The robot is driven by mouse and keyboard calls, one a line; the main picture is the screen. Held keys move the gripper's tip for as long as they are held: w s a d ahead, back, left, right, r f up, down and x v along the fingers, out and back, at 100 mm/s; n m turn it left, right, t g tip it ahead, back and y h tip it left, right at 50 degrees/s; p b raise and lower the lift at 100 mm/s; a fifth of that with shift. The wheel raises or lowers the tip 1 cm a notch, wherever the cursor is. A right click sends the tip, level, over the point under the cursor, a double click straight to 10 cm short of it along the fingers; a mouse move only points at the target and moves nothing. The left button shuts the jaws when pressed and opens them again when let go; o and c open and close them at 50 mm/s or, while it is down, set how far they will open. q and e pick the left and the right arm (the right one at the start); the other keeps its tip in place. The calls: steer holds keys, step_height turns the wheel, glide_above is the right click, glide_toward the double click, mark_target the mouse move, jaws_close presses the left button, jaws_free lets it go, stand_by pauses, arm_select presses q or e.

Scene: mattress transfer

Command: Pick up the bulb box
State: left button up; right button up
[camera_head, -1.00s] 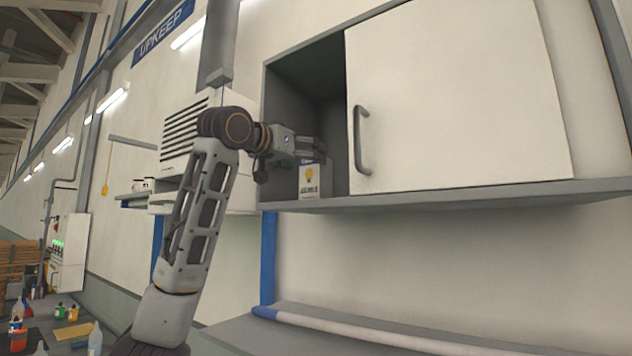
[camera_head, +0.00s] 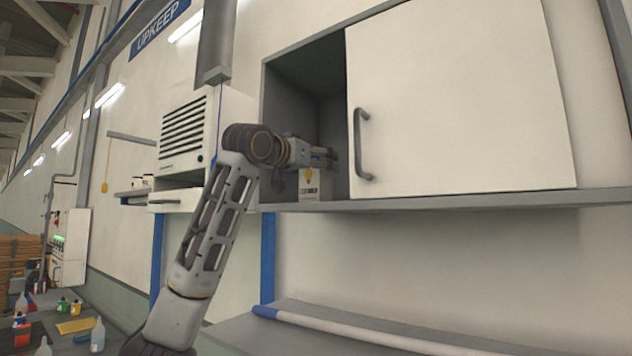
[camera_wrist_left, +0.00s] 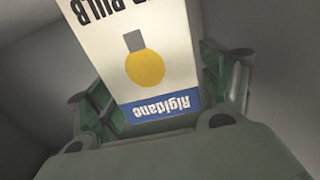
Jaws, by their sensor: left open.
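The bulb box (camera_head: 309,188) stands upright at the front of the open left part of the wall cabinet. It is white with a yellow bulb picture, and partly hidden by my left gripper (camera_head: 325,160). In the left wrist view the bulb box (camera_wrist_left: 150,62) fills the middle, with its blue end band low between the fingers of my left gripper (camera_wrist_left: 175,95). The fingers are open, one on each side of the box. I cannot tell whether they touch it. My right gripper is not in view.
The cabinet's sliding door (camera_head: 460,100) with a grey handle (camera_head: 361,145) covers the right part. The cabinet's side wall is close left of my wrist. A vented white unit (camera_head: 185,135) hangs to the left. A grey surface with a white roll (camera_head: 360,335) lies below.

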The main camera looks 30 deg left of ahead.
arm_select(q)
steer(key=c, duration=1.1)
steer(key=shift+r, duration=0.1)
step_height(320, 180, up, 18)
steer(key=shift+f, duration=0.25)
stand_by(1.0)
steer(key=shift+r, duration=0.15)
stand_by(0.6)
